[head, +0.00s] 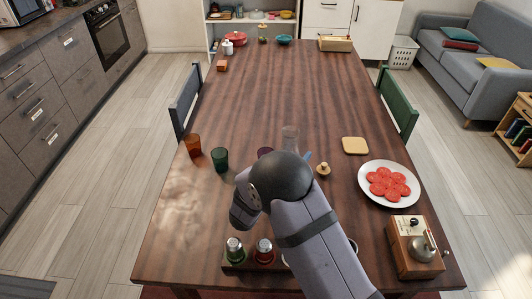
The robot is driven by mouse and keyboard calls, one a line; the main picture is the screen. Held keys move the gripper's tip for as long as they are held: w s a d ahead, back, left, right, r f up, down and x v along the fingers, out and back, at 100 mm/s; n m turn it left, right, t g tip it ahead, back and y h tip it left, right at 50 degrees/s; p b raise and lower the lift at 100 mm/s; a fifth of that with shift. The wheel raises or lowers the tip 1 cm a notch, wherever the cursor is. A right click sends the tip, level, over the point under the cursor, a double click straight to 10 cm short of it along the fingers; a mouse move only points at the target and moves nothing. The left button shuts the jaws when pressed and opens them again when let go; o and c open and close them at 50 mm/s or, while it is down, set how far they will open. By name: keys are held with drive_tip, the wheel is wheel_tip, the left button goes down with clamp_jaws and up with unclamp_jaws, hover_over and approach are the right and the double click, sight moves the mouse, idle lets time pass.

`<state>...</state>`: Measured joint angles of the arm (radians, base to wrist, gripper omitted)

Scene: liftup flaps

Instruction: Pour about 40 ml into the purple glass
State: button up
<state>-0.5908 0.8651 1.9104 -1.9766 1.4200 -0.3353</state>
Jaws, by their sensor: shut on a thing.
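The purple glass (265,152) stands near the middle of the table, and only its upper part shows above my dark arm joint. A clear glass vessel (290,138) shows just to its right, its lower part hidden by my arm. My arm comes in from the bottom right and bends over the table's middle. My gripper's fingers are hidden behind the arm, so I cannot see what they hold. An orange glass (193,146) and a green glass (220,159) stand to the left. The liquid level in the purple glass cannot be seen.
A white plate (364,194) with red slices, a tan square board (355,146), a small wooden-topped item (323,169) and a wooden grinder box (412,247) lie to the right. Two shakers (249,250) stand near the front edge. The table's far half is mostly clear.

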drive_tip(key=shift+r+p, duration=0.25)
drive_tip(key=shift+p, duration=0.35)
drive_tip(key=n+g+p, duration=0.1)
drive_tip(key=n+p, duration=0.1)
drive_tip(key=p, duration=0.1)
drive_tip(key=f+n+p, duration=0.1)
drive_tip(key=n+p, duration=0.2)
drive_tip(key=s+n+g+p, duration=0.1)
drive_tip(key=n+p, duration=0.2)
drive_tip(key=shift+d+f+g, duration=0.2)
drive_tip(key=shift+d+g, duration=0.1)
drive_tip(key=shift+d, duration=0.1)
drive_tip(key=shift+s+d+f+n+g+p, duration=0.25)
drive_tip(key=shift+f+n+p, duration=0.2)
drive_tip(key=shift+n, duration=0.15)
drive_tip(key=shift+s+d+f+n+g+p, duration=0.2)
drive_tip(key=shift+d+f+n+p, duration=0.1)
drive_tip(key=shift+n+p, duration=0.25)
drive_tip(key=shift+s+d+f+n+g+h+p, duration=0.1)
drive_tip(key=shift+n+g+h+p, duration=0.1)
drive_tip(key=shift+n, duration=0.15)
drive_tip(key=shift+s+f+n+g+h+p, duration=0.1)
drive_tip(key=shift+n+h, duration=0.1)
drive_tip(key=shift+n, duration=0.1)
drive_tip(key=shift+d+r+n+p, duration=0.1)
drive_tip(key=shift+r+n+p, duration=0.2)
drive_tip(key=shift+n+p, duration=0.1)
drive_tip(key=shift+s+r+n+g+h+p, duration=0.1)
drive_tip(key=shift+r+n+g+h+p, duration=0.25)
drive_tip(key=shift+r+n+p, duration=0.4)
